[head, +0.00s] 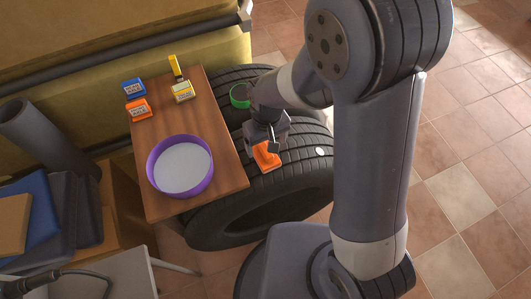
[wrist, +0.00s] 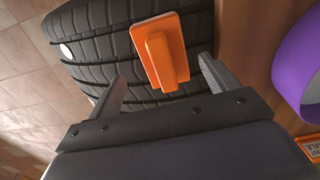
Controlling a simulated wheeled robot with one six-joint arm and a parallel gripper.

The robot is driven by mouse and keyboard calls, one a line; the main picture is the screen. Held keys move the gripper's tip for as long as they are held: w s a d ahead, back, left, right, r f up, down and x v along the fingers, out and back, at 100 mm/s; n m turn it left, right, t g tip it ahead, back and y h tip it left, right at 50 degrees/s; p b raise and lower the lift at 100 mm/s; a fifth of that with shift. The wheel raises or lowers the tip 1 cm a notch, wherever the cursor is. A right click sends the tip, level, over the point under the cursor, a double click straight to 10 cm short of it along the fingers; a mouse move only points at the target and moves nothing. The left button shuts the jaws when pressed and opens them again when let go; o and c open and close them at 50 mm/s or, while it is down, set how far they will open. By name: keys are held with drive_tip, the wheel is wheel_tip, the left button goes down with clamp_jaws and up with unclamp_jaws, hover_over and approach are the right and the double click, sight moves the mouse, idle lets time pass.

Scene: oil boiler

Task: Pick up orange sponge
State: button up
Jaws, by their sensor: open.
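The orange sponge (head: 266,156) lies on the top of a black tire, close to the right edge of the wooden board. In the wrist view the orange sponge (wrist: 160,52) shows as a flat orange slab with a raised bar along it. My gripper (head: 272,145) is just above it in the head view. In the wrist view my gripper (wrist: 162,78) is open, its two fingers apart on either side of the sponge's near end. The fingers do not appear to touch the sponge.
The tire (head: 300,185) supports the wooden board (head: 220,130). On the board are a purple bowl (head: 152,165), an orange box (head: 138,109), a blue box (head: 133,88) and a yellow item (head: 182,92). A green cup (head: 239,97) and a white oval object (head: 320,152) are nearby.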

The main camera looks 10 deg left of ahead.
sight(265, 148)
drive_tip(key=f, duration=0.4)
drive_tip(key=shift+s+a+f, duration=0.1)
drive_tip(key=shift+s+f, duration=0.05)
drive_tip(key=shift+s, duration=0.15)
drive_tip(key=c, duration=1.1)
wheel_tip(265, 148, up, 10)
drive_tip(key=shift+r, duration=0.1)
